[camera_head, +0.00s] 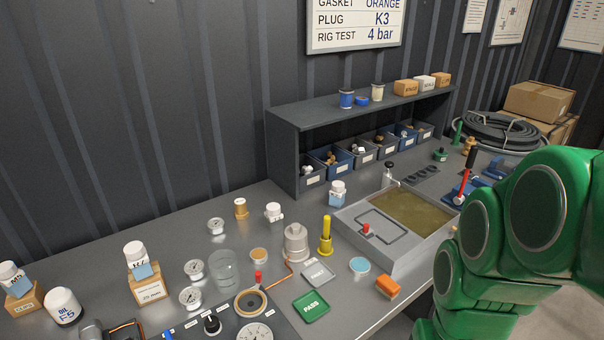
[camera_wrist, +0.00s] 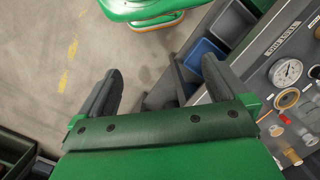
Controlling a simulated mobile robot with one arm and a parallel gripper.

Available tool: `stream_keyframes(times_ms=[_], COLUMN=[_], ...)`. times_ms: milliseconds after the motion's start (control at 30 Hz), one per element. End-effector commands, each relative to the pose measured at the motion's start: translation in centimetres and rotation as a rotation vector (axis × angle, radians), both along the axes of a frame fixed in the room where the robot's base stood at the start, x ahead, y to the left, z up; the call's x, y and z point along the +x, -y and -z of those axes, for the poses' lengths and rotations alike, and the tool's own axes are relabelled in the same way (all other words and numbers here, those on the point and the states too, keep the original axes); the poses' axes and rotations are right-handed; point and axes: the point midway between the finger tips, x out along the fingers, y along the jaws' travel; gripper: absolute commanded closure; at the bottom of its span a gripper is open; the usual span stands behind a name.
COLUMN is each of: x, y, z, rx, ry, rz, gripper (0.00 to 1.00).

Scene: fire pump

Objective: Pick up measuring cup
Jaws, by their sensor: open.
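The measuring cup (camera_head: 224,268) is a clear, see-through cup standing upright on the grey bench in the head view, left of centre, among gauges and small parts. A small clear shape at the right edge of the wrist view may be the same cup, but I cannot tell for sure. My gripper (camera_wrist: 163,70) is open and empty in the wrist view, its two dark fingers apart above the floor beside the bench. It is well away from the cup. In the head view my green arm fills the lower right and the fingers do not show.
Dial gauges (camera_head: 190,297) stand left of the cup. A copper-coloured ring (camera_head: 251,302), a grey metal fitting (camera_head: 295,243) and a yellow part (camera_head: 326,237) are to its right. A grey water tank (camera_head: 352,244) and a shelf (camera_head: 347,107) lie beyond. Bins (camera_wrist: 207,56) show in the wrist view.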

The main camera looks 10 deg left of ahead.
Motion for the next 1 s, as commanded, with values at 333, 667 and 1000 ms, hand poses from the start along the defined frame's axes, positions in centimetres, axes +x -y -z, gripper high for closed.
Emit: stream_keyframes(times_ms=[333,667,1000], x=[5.2,9.9,14.7], y=[-6.4,-12.7,-19.1], z=[0.1,0.4,1.2], rx=[0.140,0.260,0.363], ry=[-0.090,-0.204,-0.344], rz=[0.100,0.217,0.356], gripper=[0.00,0.00,0.00])
